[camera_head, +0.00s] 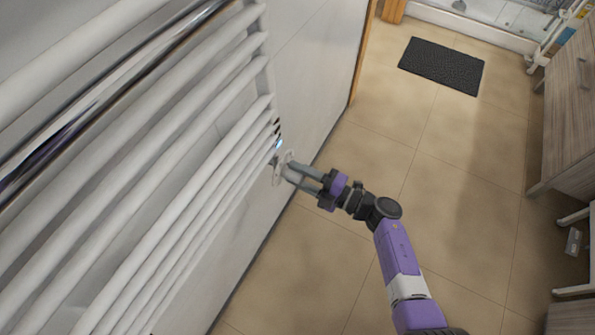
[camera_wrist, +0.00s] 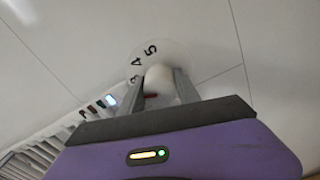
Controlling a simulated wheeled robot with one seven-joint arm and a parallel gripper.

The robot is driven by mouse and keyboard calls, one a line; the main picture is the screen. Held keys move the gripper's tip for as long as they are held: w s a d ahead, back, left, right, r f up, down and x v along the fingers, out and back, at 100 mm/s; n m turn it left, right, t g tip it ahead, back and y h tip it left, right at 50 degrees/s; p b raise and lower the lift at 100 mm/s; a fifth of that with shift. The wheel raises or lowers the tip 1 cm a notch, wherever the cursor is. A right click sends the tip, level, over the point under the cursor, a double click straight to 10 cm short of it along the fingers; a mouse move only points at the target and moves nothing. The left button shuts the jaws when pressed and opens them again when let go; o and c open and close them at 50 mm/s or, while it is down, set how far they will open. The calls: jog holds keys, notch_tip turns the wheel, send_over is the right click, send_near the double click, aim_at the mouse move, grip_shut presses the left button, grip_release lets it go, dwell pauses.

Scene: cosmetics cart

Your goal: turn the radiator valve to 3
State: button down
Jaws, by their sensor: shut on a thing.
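The radiator valve is a white round knob (camera_wrist: 160,82) on the wall beside the radiator. In the wrist view a pale dial behind it shows the figures 5 and 4, with a 3 partly cut off by my gripper's left finger. A small red mark shows low on the knob between the fingers. My gripper (camera_wrist: 168,84) is shut on the knob, with one finger on each side of it. In the head view my gripper (camera_head: 284,170) reaches the valve at the radiator's right edge; the figures cannot be read there.
The white towel radiator (camera_head: 150,150) fills the left, with a chrome bar across it. A small lit blue display (camera_head: 278,143) sits near the valve. Tiled floor (camera_head: 450,210) is open to the right, with a dark mat (camera_head: 442,65) and a wooden cabinet (camera_head: 572,110).

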aim_at(304, 178)
jog(key=shift+d, duration=0.1)
dwell(0.4)
jog(key=c, duration=0.9)
grip_release()
jog(key=shift+o, duration=0.2)
jog(key=shift+p+v, duration=0.5)
jog(key=shift+v, duration=3.35)
jog(key=shift+f, duration=0.1)
